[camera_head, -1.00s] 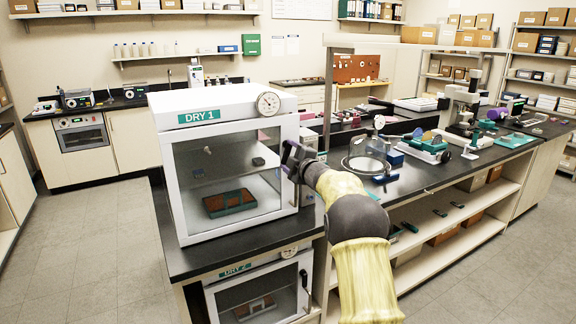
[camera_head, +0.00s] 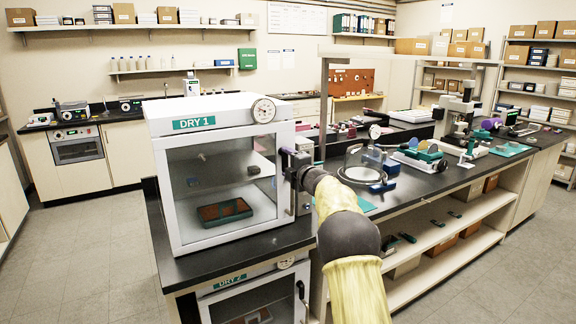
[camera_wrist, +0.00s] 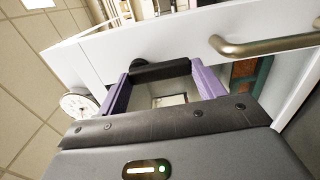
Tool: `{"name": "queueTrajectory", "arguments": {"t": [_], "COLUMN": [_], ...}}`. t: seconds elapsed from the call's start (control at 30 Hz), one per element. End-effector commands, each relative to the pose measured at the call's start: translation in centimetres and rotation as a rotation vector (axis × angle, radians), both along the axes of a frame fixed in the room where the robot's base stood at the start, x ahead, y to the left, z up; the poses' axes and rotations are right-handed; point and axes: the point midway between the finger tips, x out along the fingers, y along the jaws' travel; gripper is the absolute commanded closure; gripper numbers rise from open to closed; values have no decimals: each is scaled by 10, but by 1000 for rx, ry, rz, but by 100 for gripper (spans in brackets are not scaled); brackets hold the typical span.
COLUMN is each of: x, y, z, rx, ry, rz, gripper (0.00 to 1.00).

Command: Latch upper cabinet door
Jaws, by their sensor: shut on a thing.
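The upper cabinet (camera_head: 180,141), labelled DRY 1, is a white box with a glass-fronted door (camera_head: 223,187). The door looks flush with the cabinet front in the head view; any small gap cannot be told. My gripper (camera_head: 289,162) is at the door's right edge. In the wrist view, its purple fingers (camera_wrist: 163,82) are shut around a black latch handle (camera_wrist: 165,71), whose middle lies between them. A metal bar handle (camera_wrist: 265,45) runs beside it at the upper right. In the head view, the latch is mostly hidden by my gripper.
A round dial (camera_head: 263,110) sits on the cabinet's upper front. A tray (camera_head: 224,211) is behind the glass. The DRY 2 cabinet (camera_head: 225,283) is below. A glass dome (camera_head: 362,163) and instruments stand on the black bench to the right. The floor at left is clear.

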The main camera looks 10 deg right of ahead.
Motion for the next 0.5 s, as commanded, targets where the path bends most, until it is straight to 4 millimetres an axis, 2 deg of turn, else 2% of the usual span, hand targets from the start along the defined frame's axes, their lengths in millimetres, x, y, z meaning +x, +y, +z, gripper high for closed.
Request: {"name": "queueTrajectory", "arguments": {"t": [0.03,0.07,0.13,0.17,0.5], "x": [0,0,0,0,-1], "y": [0,0,0,0,-1], "z": [-1,-1,-1,-1,-1], "rx": [-6,-6,-4,-4,-2], "ry": [1,1,1,1,0], "rz": [0,0,0,0,0], "gripper": [55,26,12,10,10]}}
